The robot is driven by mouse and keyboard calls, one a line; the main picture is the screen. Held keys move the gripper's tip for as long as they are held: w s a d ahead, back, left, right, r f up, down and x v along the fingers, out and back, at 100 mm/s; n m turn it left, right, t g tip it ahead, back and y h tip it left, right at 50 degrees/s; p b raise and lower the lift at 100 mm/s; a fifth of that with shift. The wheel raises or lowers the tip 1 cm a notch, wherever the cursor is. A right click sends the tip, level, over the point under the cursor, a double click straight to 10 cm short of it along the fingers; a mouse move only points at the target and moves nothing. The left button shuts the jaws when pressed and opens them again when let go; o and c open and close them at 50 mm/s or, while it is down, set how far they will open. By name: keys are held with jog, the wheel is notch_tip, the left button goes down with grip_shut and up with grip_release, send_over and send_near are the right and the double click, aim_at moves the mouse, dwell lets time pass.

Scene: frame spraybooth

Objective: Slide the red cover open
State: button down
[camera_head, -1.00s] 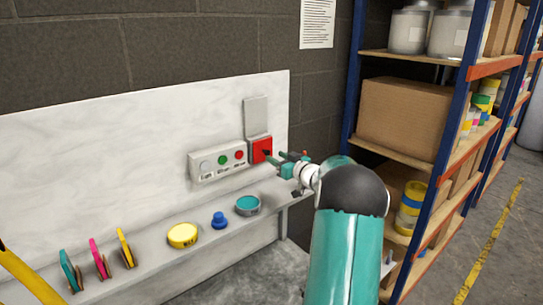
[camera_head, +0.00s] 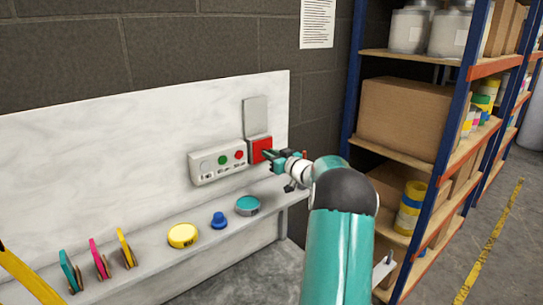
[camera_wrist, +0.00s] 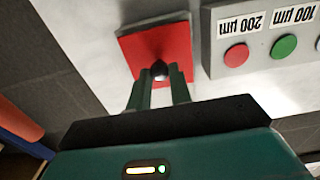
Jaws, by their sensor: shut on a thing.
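The red cover (camera_head: 260,150) is a square plate on the white back panel, below a grey plate (camera_head: 255,116) and just right of a button box. It also shows in the wrist view (camera_wrist: 160,48), with a small dark knob (camera_wrist: 159,70) on it. My gripper (camera_head: 270,155) reaches it from the right. In the wrist view my gripper's two green fingers (camera_wrist: 159,88) are shut on the dark knob. The fingertips partly hide the lower part of the cover there.
The button box (camera_head: 218,162) with grey, green and red buttons is close at the left of the cover. A ledge below holds a teal tin (camera_head: 248,205), a blue knob (camera_head: 218,220) and a yellow tin (camera_head: 183,235). A shelf rack (camera_head: 450,140) stands at the right.

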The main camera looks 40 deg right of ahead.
notch_tip(320, 180, up, 8)
dwell(0.4)
jog(key=c, duration=1.3)
grip_release()
jog(key=shift+s, duration=0.1)
jog(key=s, duration=0.4)
jog(key=s+a, duration=0.1)
jog(key=s, duration=0.8)
jog(key=shift+s+a, duration=0.25)
jog(key=shift+s, duration=0.05)
